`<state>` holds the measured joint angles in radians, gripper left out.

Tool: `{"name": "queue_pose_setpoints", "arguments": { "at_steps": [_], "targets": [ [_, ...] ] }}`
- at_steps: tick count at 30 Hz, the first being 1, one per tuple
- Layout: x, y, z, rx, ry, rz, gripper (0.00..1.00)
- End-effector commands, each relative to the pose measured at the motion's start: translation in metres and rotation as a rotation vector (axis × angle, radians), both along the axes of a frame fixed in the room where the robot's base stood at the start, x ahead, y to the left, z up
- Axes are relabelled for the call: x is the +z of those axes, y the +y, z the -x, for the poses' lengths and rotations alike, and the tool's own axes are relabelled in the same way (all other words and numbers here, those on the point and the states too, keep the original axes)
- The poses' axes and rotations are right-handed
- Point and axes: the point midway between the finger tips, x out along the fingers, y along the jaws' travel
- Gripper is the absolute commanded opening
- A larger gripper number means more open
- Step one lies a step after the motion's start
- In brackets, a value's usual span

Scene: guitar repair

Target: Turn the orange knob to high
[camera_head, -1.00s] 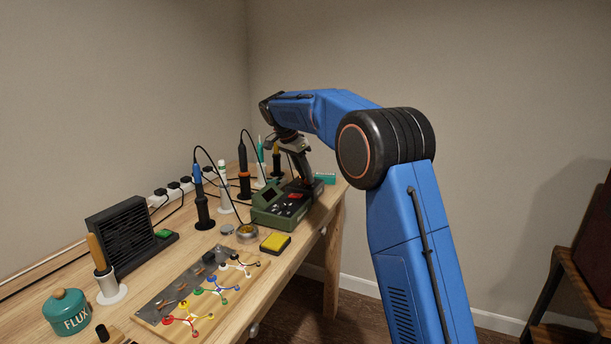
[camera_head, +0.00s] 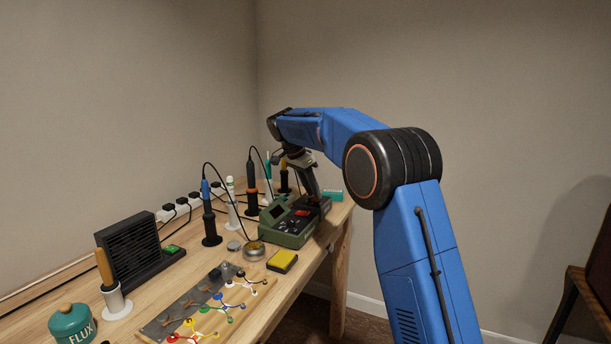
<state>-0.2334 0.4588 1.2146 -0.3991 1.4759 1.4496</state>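A green soldering station (camera_head: 283,238) stands near the back right of the bench. It has a dark screen and a dark control panel. A small red or orange part (camera_head: 301,213) shows on the panel, but it is too small to tell whether it is the orange knob or a switch. My gripper (camera_head: 314,198) reaches down over the right side of the station's panel from above. Its fingertips are too small and dark to tell whether they are open, shut or touching a knob. The gripper hides part of the panel.
Soldering irons in stands, one with a blue handle (camera_head: 207,210), stand left of the station, with cables looping near it. A yellow sponge tray (camera_head: 282,261), a round tin (camera_head: 254,251), a black fan (camera_head: 130,252) and a flux pot (camera_head: 72,326) are on the bench.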

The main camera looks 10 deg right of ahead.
Motion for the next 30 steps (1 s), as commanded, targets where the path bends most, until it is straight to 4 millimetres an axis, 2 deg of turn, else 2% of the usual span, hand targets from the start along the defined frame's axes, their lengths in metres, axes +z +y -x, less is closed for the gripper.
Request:
{"name": "queue_pose_setpoints", "arguments": {
  "at_steps": [5, 21, 30],
  "targets": [
    [0.024, 0.01, 0.002, 0.001, -0.003, -0.001, 0.3],
    [0.122, 0.051, 0.011, 0.001, -0.003, -0.001, 0.3],
    [0.151, 0.062, 0.014, 0.0, 0.0, 0.0, 0.3]
  ]
}}
